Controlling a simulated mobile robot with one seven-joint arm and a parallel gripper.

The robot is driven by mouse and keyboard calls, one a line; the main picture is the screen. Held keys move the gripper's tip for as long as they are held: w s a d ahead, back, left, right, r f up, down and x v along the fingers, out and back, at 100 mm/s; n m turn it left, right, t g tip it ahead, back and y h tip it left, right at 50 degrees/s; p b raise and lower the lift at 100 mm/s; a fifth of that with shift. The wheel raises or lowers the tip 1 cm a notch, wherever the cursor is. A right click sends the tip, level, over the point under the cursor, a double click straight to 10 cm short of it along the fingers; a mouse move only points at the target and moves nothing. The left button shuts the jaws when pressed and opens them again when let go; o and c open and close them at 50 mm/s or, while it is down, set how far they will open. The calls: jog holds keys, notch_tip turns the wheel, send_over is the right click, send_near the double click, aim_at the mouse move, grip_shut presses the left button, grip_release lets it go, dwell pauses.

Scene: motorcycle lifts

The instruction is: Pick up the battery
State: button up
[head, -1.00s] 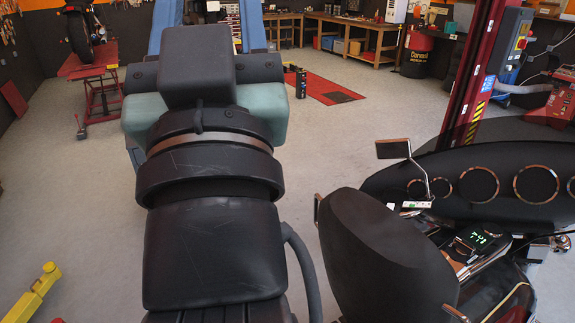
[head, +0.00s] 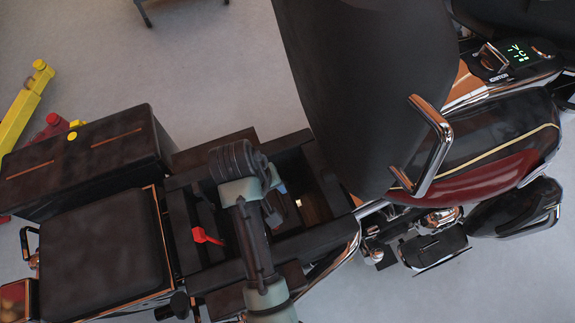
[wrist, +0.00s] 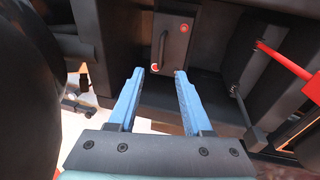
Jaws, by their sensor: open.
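The fingertips appear short of the box; contact does not show. In the head view my arm hangs over the open compartment (head: 262,243).
A red lever (head: 207,236) sticks up at the compartment's left; it also shows in the wrist view (wrist: 285,60). The raised black seat (head: 375,80) stands close on the right. A rear seat (head: 100,245) and dark case (head: 90,160) lie left. Compartment walls are close around.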

aim_at(282, 202)
jog(key=f, duration=0.4)
jog(key=d+f+b, duration=0.1)
jog(key=f, duration=0.3)
jog(key=d+f+b, duration=0.1)
jog(key=f, duration=0.3)
jog(key=shift+w+f, duration=0.1)
jog(key=shift+w, duration=0.25)
grip_shut()
dwell(0.8)
jog(key=shift+w+r, duration=0.15)
jog(key=shift+r, duration=0.05)
